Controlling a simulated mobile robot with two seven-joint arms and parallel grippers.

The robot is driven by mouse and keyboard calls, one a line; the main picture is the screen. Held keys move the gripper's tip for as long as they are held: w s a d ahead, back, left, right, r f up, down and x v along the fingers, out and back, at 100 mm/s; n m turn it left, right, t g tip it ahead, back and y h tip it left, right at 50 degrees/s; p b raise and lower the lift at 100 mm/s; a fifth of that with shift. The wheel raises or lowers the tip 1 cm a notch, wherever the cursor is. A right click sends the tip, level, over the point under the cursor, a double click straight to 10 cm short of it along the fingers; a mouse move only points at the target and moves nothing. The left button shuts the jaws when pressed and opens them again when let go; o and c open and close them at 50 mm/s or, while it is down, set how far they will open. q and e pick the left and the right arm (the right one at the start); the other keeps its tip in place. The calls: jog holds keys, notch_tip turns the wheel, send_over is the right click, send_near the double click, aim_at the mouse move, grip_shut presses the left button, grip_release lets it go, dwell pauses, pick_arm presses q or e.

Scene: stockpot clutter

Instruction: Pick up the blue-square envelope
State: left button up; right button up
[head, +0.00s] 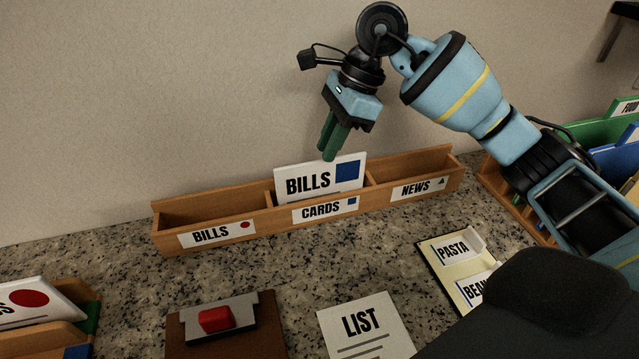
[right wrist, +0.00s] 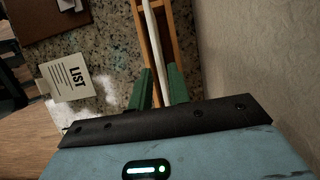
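The blue-square envelope (head: 308,184) is white, reads "BILLS" and has a blue square at its right. It stands upright in the middle slot, labelled "CARDS" with a blue square, of a wooden three-slot sorter (head: 265,217). My right gripper (head: 333,152) points down with green fingers at the envelope's top edge, right of its middle. In the right wrist view the gripper (right wrist: 159,76) is open, and the envelope's thin white edge (right wrist: 154,35) lines up with the gap between the fingers. I cannot tell how deep the fingers reach. My left gripper is out of view.
The left slot "BILLS" and right slot "NEWS" look empty. In front lie a list card (head: 365,325), a brown board with a red block (head: 215,319), and a tray with "PASTA" card (head: 452,250). Another envelope (head: 35,300) lies at left. The wall is close behind.

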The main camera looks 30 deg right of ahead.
aim_at(318, 177)
jog(key=shift+x, duration=3.55)
jog(key=shift+s+d+f, duration=0.1)
jog(key=shift+d+f, duration=0.05)
jog(key=shift+f, duration=0.15)
grip_shut()
